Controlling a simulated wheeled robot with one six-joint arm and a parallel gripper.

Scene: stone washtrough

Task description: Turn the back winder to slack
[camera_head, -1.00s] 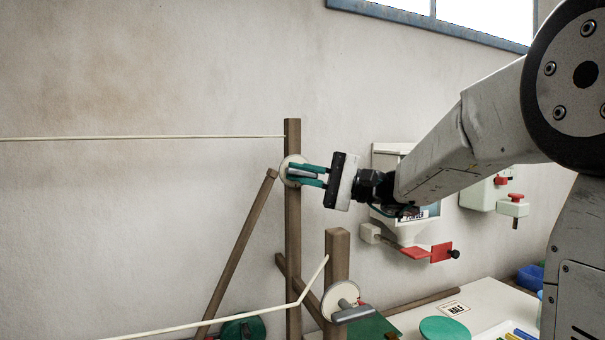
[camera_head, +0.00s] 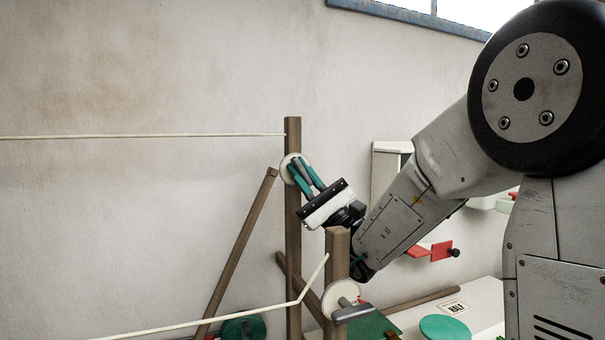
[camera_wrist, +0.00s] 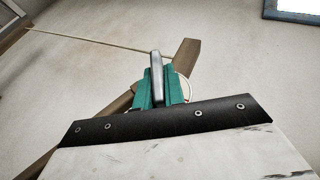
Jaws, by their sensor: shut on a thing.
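The back winder (camera_head: 287,169) is a pale round disc with a grey handle, mounted on the tall back wooden post (camera_head: 293,225). My gripper (camera_head: 302,172) has teal fingers and is shut on the winder's handle, reaching up to it from the lower right. In the wrist view the grey handle (camera_wrist: 156,75) stands between the teal fingers, with the pale disc partly hidden behind them. A cord (camera_head: 150,136) runs from the top of the back post to the left and looks straight.
The front post (camera_head: 337,262) carries a second winder (camera_head: 340,297) with a grey handle, close below my arm. Its cord (camera_head: 215,322) bends down to the left. A red bracket (camera_head: 440,250) is on the wall at right. A green disc (camera_head: 445,328) lies on the pale surface.

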